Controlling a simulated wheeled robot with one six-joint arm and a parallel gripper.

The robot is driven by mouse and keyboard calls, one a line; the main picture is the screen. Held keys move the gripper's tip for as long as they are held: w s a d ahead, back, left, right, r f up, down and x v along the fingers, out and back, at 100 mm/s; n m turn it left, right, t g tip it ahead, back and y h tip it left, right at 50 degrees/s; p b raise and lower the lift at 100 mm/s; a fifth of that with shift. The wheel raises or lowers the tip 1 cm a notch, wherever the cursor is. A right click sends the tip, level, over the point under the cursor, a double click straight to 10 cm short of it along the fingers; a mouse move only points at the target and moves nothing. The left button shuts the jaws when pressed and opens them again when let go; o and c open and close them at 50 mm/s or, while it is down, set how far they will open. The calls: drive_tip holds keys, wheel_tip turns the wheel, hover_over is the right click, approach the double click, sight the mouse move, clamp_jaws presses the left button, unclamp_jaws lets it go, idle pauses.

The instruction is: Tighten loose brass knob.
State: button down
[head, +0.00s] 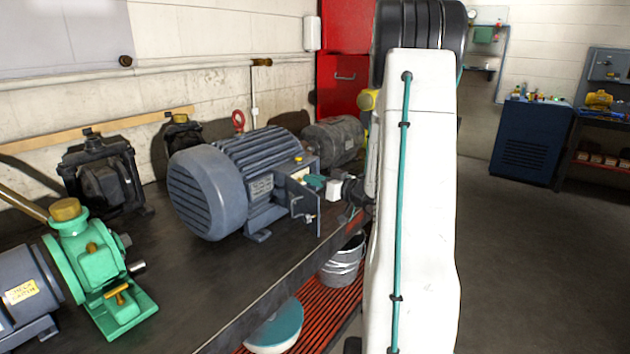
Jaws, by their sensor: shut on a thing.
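A grey-blue finned motor (215,190) stands on the dark workbench, with a terminal box (285,185) on its right side. The box's small door (305,208) hangs open. My gripper (312,181) reaches in from the right at the box and is shut on a small brass knob (300,173) there. The knob is small and mostly covered by the fingers, so its seating cannot be told. Another small brass-coloured piece (299,158) sits on the box's top edge.
A green pump (95,255) with brass fittings stands front left. Dark machines (102,180) stand behind it, and a grey motor (335,140) behind the finned one. A metal bucket (342,265) and a teal-topped bowl (278,325) are below the bench edge. Open floor lies right.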

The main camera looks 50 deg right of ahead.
drive_tip(key=shift+s+m, duration=0.1)
drive_tip(key=shift+m, duration=3.3)
drive_tip(key=shift+d, duration=0.1)
drive_tip(key=c, duration=1.7)
unclamp_jaws()
drive_tip(key=s, duration=0.7)
drive_tip(key=shift+s+d, duration=0.3)
drive_tip(key=shift+s, duration=0.1)
